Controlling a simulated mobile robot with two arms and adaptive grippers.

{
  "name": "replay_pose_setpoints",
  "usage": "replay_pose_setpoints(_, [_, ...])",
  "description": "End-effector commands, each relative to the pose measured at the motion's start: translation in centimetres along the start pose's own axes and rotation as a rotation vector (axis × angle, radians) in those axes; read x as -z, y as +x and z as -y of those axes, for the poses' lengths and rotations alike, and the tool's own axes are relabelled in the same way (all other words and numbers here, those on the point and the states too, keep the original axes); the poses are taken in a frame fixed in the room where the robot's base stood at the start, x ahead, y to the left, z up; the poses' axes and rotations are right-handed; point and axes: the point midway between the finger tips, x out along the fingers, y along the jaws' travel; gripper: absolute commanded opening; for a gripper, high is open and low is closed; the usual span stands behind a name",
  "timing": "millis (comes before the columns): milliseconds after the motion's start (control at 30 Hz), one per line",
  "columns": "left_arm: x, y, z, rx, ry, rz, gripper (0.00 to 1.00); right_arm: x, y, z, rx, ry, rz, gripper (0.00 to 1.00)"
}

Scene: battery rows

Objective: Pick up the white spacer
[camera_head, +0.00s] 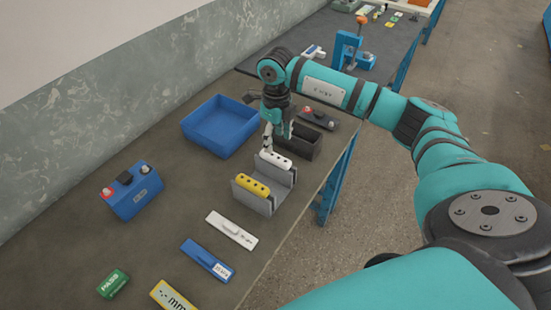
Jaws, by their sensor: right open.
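A white bar with dark holes (275,160), which looks like the white spacer, lies across the top of a grey slotted holder (272,204). A similar yellow bar (252,184) lies parallel to it on the nearer side of the holder. My right gripper (274,143) points down just behind the white bar, with its fingers apart and nothing seen between them. One fingertip is close to the bar's left end; I cannot tell whether they touch. My left gripper is not in view.
A blue tray (218,127) stands left of my right gripper, and a dark open box (302,142) stands to its right. A blue battery (131,192) is at left. A white flat item (232,230) and a blue one (208,260) lie in front. The table's right edge is close.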

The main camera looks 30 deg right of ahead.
Motion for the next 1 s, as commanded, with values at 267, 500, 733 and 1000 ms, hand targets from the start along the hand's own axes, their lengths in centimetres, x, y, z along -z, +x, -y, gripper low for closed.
replay_pose_setpoints(267, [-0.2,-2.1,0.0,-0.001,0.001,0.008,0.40,0.4,3.7,-0.8,-0.002,0.000,-0.005,0.56])
replay_pose_setpoints(500, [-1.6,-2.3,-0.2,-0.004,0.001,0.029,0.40,0.3,5.1,-0.8,0.000,-0.002,-0.002,0.56])
replay_pose_setpoints(733, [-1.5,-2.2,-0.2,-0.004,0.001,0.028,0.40,0.3,5.1,-0.7,0.000,-0.001,-0.002,0.43])
replay_pose_setpoints(1000, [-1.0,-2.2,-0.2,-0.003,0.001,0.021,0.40,0.3,5.0,-0.7,-0.001,-0.001,-0.001,0.07])
